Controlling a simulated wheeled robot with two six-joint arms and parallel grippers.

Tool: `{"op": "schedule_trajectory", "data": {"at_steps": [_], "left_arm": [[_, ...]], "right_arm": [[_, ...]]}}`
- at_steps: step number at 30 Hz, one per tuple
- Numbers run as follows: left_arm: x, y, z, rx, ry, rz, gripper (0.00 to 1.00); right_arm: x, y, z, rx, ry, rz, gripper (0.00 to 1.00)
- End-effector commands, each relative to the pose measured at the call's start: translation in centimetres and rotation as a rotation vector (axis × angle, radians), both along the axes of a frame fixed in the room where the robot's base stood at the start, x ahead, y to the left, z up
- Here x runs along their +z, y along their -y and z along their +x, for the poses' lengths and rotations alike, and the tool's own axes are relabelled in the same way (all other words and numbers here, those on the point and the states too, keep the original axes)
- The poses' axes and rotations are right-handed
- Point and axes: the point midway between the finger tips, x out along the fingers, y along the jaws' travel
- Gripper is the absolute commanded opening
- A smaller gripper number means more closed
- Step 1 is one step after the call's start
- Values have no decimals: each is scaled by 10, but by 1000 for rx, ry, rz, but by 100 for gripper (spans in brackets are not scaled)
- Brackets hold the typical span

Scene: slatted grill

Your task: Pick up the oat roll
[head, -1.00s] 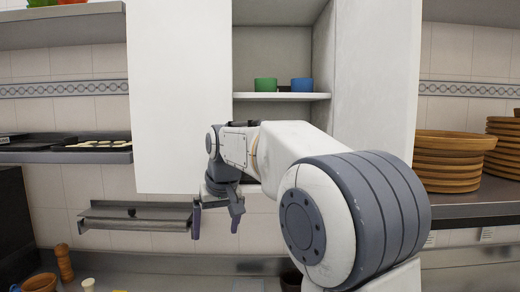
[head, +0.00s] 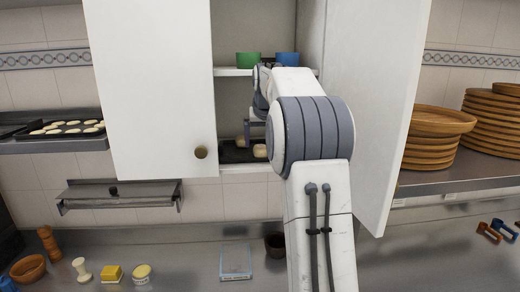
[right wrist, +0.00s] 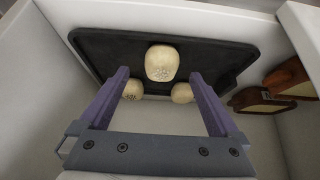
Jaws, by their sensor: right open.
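Three pale round rolls sit on a dark tray (right wrist: 95,42) inside the open wall cabinet, in the right wrist view. The largest roll (right wrist: 161,61) has a speckled patch and lies centred ahead of my fingers. Two smaller-looking rolls, one at left (right wrist: 132,90) and one at right (right wrist: 181,92), show between the fingers. I cannot tell for sure which is the oat roll. In the head view a roll (head: 260,151) shows on the cabinet floor, partly hidden by my arm. My right gripper (head: 257,128) is open and empty, above the tray. My left gripper is out of view.
The cabinet's left door (head: 150,90) and right door (head: 375,100) flank my arm. A shelf above holds a green cup (head: 248,60) and a blue cup (head: 287,59). Brown-framed items (right wrist: 290,80) stand right of the tray.

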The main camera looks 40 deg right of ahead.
Motion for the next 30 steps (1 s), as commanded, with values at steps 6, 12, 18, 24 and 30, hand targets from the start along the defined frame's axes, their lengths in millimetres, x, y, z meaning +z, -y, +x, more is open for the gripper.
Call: {"op": "schedule_trajectory", "data": {"at_steps": [6,12,18,24,30], "left_arm": [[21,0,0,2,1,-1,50],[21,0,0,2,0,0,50],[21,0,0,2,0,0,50],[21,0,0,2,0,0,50],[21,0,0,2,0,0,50]], "right_arm": [[-25,7,16,2,-4,2,98],[-32,7,20,4,0,0,98],[-32,7,20,4,-1,0,63],[-31,7,20,5,0,0,7],[-31,7,20,5,0,0,7]]}}
